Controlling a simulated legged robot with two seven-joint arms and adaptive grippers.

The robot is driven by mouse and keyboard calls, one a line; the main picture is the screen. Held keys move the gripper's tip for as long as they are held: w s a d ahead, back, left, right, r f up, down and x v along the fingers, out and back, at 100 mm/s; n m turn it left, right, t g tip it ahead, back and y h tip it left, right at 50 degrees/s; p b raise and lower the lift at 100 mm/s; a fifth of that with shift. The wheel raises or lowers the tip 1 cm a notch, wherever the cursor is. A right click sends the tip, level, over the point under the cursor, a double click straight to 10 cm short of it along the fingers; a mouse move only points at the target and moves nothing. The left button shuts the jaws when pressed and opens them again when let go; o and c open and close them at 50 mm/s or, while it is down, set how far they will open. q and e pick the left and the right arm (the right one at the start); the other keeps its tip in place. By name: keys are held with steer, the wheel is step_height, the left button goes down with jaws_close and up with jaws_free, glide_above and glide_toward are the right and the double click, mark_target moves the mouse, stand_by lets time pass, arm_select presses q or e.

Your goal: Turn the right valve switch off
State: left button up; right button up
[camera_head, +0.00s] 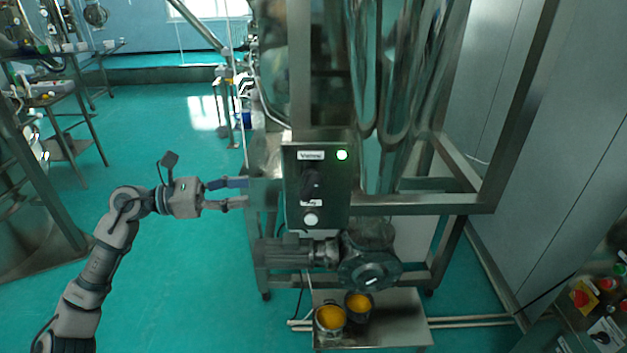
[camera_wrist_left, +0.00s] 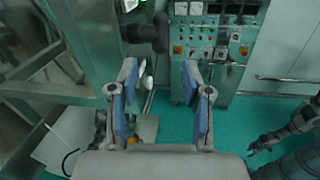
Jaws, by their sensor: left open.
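In the left wrist view, the blue-padded fingers (camera_wrist_left: 161,92) are apart, and a black knob (camera_wrist_left: 148,33), apparently the switch, shows beyond the fingertips. What seems my right gripper (camera_wrist_left: 262,146) is at the lower right there, its jaws unclear.
A motor (camera_head: 368,268) is below the box, with two pots of yellow material (camera_head: 331,318) on a low shelf. Another control panel (camera_wrist_left: 215,45) stands beyond in the wrist view. Steel frame bars surround the sieve. Green floor (camera_head: 180,260) is open to the left.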

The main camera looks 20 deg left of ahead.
mark_target(313, 183)
arm_select(q)
steer(key=p+x, duration=0.4)
steer(key=x, duration=1.1)
steer(key=shift+w+r, duration=0.1)
steer(key=shift+w+d, duration=0.1)
steer(key=shift+d, duration=0.2)
arm_select(e)
steer(key=s+r, duration=0.1)
steer(key=r, duration=0.1)
steer(key=s+r, duration=0.1)
steer(key=shift+s+d+r, duration=0.2)
steer(key=shift+s+d, duration=0.1)
steer(key=shift+s, duration=0.05)
arm_select(q)
jaws_close()
